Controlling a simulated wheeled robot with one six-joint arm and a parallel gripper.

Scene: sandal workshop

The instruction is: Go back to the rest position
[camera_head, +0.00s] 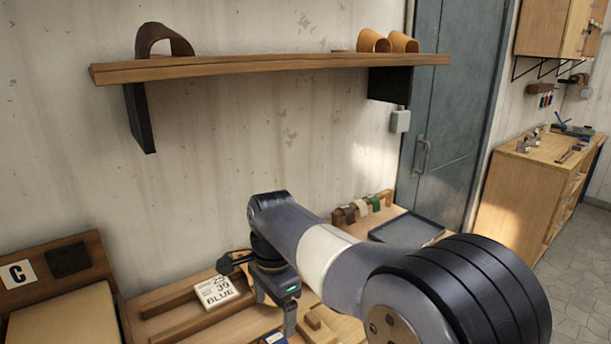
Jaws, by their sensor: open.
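My arm reaches in from the lower right, and its wrist bends down over the workbench (150,297). My gripper (276,312) points downward above the bench, open, with a small green light on its body. I see nothing between its fingers, though the fingertips are partly hard to make out. Just left of it lies a white card (217,291) reading "39" and "BLUE", in a wooden holder. To its right is a light wooden block piece (322,330), partly hidden by my arm.
A wall shelf (270,65) above holds a dark brown strap (163,41) and two tan ones (388,41). A grey tray (407,230) and a rack of coloured straps (362,208) lie behind my arm. A bin marked "C" (60,262) stands left. A wooden cabinet (520,195) stands right.

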